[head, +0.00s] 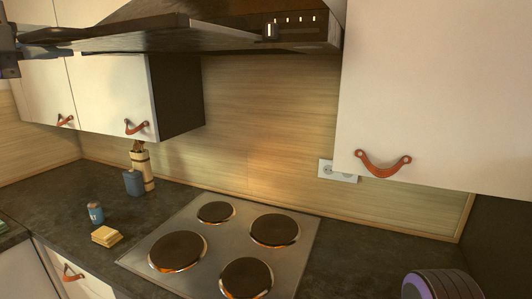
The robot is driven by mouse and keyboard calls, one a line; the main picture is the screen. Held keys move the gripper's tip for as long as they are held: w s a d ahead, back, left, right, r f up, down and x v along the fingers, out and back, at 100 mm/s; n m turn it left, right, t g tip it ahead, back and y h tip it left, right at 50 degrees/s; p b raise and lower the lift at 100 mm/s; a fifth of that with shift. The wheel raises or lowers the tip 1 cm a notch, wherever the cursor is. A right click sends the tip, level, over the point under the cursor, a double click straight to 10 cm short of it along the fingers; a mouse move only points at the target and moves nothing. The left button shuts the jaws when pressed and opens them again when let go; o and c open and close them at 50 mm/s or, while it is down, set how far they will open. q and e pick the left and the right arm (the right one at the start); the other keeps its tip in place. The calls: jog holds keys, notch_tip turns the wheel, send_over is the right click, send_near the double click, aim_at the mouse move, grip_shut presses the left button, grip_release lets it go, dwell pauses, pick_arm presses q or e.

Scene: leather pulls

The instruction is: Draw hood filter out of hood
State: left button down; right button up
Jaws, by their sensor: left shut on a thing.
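The dark range hood (292,32) spans the top of the head view, with a row of small lights on its front right end. My left gripper (78,36) comes in from the upper left and is shut at the hood's lower left edge, on the hood filter. The filter's outline does not stand out from the dark hood, so I cannot tell how much of it is inside. My right gripper is not in view.
White wall cabinets with leather pulls flank the hood, left (105,88) and right (440,80). Below are a four-plate cooktop (228,242), a blue jar (133,182), a small blue can (96,213), yellow blocks (106,236) and a ribbed purple thing (441,284). Space above the cooktop is clear.

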pick_arm(q)
jog(key=b+v, duration=0.4)
jog(key=v, duration=2)
jog(key=shift+s+a+b, duration=0.15)
jog(key=shift+s+b, duration=0.05)
jog(key=shift+b, duration=0.15)
dwell(0.4)
jog(key=shift+w+f, duration=0.1)
jog(key=shift+w, duration=0.05)
dwell(0.5)
